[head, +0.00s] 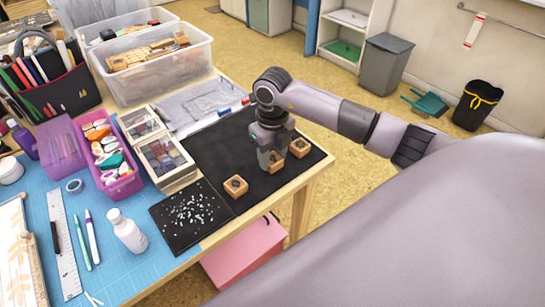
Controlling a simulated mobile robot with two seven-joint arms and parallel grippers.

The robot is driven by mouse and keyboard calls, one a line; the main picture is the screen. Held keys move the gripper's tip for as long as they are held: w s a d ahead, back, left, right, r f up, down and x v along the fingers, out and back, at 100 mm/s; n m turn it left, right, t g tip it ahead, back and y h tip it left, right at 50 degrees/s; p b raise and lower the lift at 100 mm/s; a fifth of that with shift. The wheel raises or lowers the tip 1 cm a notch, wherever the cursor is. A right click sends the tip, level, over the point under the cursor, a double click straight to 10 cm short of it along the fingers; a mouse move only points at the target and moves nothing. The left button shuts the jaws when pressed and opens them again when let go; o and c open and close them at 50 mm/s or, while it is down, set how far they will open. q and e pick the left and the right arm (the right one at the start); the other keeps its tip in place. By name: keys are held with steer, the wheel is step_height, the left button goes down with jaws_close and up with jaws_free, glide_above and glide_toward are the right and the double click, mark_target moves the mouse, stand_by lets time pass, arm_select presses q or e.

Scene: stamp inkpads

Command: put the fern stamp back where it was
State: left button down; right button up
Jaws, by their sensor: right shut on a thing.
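My right gripper (268,161) comes down onto the black mat (213,151) near the table's right edge. It is shut on a small wooden block stamp (276,161), which it partly hides; the stamp is at or just above the mat. A second wooden stamp (236,186) with a dark mark on top sits on the mat to the front left. A third wooden stamp (300,147) sits close on the right, near the mat's edge. The marks are too small to tell which one is the fern. My left gripper is not in view.
Clear-lidded boxes (165,157) stand left of the mat. A small dark sheet with white bits (190,215) lies in front. A white bottle (127,231), a purple basket (116,180) and clear bins (153,75) crowd the left. The mat's back left is bare.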

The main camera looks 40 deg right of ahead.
mark_target(273, 158)
steer(key=shift+f, duration=0.6)
steer(key=shift+f, duration=0.15)
steer(key=o, duration=1)
steer(key=shift+c, duration=0.2)
steer(key=shift+r, duration=0.3)
step_height(273, 158, up, 12)
